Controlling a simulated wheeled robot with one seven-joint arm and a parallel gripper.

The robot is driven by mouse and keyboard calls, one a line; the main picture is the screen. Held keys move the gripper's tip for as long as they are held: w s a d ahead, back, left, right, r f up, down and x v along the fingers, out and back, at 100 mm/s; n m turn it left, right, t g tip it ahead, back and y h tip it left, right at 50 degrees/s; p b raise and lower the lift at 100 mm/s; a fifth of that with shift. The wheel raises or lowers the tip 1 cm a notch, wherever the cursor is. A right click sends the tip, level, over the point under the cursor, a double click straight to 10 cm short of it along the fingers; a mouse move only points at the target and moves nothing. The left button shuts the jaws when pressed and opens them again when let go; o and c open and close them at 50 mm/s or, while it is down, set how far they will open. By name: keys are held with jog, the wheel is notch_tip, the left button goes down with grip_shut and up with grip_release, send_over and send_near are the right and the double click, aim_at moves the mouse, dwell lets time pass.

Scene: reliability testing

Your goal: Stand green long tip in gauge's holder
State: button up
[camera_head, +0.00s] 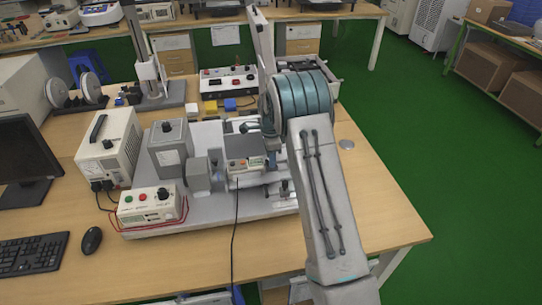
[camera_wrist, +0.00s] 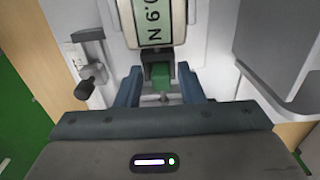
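The gauge (camera_wrist: 155,22) is a pale body with a lit display reading about "0.9 N", at the top of the wrist view. It also seems to show in the head view, lying on the grey test rig (camera_head: 245,168). A small green piece (camera_wrist: 160,74) sits just below the gauge's end, with a grey metal stud (camera_wrist: 163,98) beside it. I cannot tell whether it is the long tip or how it is seated. My gripper (camera_wrist: 160,80) has its two blue-grey fingers apart, one on each side of the green piece, with visible gaps. In the head view my arm hides the gripper.
A grey metal box (camera_head: 171,148), a white power unit (camera_head: 109,146) and a button box (camera_head: 150,204) with red wires stand left of the gauge. Small yellow and blue blocks (camera_head: 211,107) lie behind. The right front of the table (camera_head: 375,215) is bare. A black cable (camera_head: 236,225) hangs forward.

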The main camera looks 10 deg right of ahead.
jog(key=shift+s+f, duration=0.2)
jog(key=shift+s, duration=0.05)
jog(key=shift+r+p, duration=0.3)
jog(key=shift+p, duration=0.1)
notch_tip(320, 180, up, 13)
jog(key=b, duration=0.2)
jog(key=s+r+n, duration=0.4)
jog(key=s+r, duration=0.2)
jog(key=s, duration=0.1)
jog(key=s+r+n+t, duration=0.1)
jog(key=s+r+n, duration=0.25)
jog(key=s, duration=0.55)
jog(key=s+r+n+t, duration=0.1)
jog(key=s+r+n, duration=0.1)
jog(key=s+n, duration=0.5)
jog(key=s+f+n+t, duration=0.1)
jog(key=s+f+n, duration=0.2)
jog(key=s, duration=1.1)
jog(key=shift+f+n, duration=0.35)
jog(key=shift+f, duration=0.05)
